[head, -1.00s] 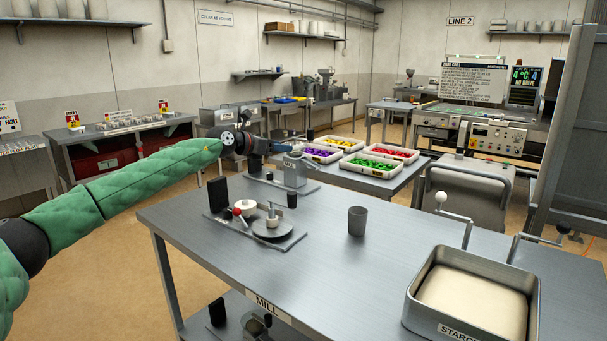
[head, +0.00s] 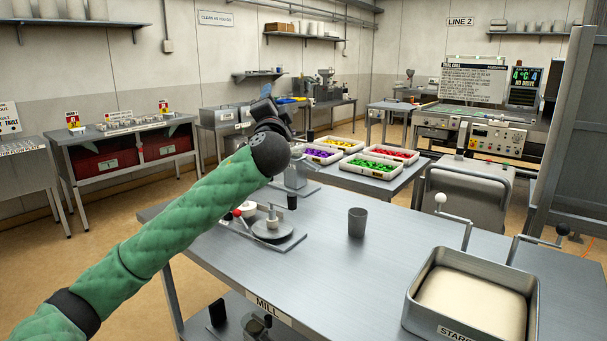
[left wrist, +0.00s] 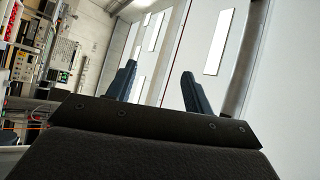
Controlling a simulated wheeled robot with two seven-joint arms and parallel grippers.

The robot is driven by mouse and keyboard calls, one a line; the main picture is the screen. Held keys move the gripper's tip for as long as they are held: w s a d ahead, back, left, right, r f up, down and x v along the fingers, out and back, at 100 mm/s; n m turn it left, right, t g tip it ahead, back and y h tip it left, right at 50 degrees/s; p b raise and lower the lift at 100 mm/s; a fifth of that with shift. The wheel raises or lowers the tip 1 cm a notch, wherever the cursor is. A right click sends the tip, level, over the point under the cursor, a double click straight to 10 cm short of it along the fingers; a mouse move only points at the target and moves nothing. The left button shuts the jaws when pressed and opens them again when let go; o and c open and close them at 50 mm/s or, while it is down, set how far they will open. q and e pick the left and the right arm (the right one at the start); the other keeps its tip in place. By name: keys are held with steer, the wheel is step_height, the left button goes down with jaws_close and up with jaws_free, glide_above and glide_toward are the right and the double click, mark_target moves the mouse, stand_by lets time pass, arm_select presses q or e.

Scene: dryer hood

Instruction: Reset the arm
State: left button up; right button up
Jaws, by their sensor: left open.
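My left arm (head: 180,220) in its green padded sleeve comes in from the lower left of the head view. Its black wrist rises above the back left of the mill table (head: 400,215). My left gripper (head: 266,92) points up and away, partly hidden behind the wrist. In the left wrist view its two dark fingers (left wrist: 157,85) stand apart with nothing between them. Behind them are the walls and ceiling lights. My right gripper is not in view.
On the mill table stand a mill with a round plate (head: 272,230), a grey cup (head: 357,222) and a starch tray (head: 412,300) at the front right. A further table holds trays of coloured pieces (head: 368,168).

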arm_select(q)
steer(key=s+a+f+n+g+h, duration=0.15)
steer(key=s+f+g, duration=0.25)
steer(key=s+f, duration=0.7)
steer(key=s+a+f+n+g+p, duration=0.1)
steer(key=s+f+n+g, duration=0.3)
steer(key=f, duration=1.2)
steer(key=s+a+f+n+g+h, duration=0.15)
steer(key=s+f+g, duration=0.35)
steer(key=s+f, duration=0.65)
steer(key=s+a+f+n+g+p, duration=0.1)
steer(key=s+f+g, duration=0.6)
steer(key=s+f, duration=2.3)
steer(key=shift+a+f+n+g+y, duration=0.3)
steer(key=shift+a+n+y, duration=0.1)
steer(key=shift+a+n, duration=0.6)
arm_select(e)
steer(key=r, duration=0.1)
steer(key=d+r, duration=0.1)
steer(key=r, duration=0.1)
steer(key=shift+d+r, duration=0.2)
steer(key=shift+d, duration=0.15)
arm_select(q)
steer(key=shift+s+d, duration=0.1)
steer(key=shift+d, duration=0.05)
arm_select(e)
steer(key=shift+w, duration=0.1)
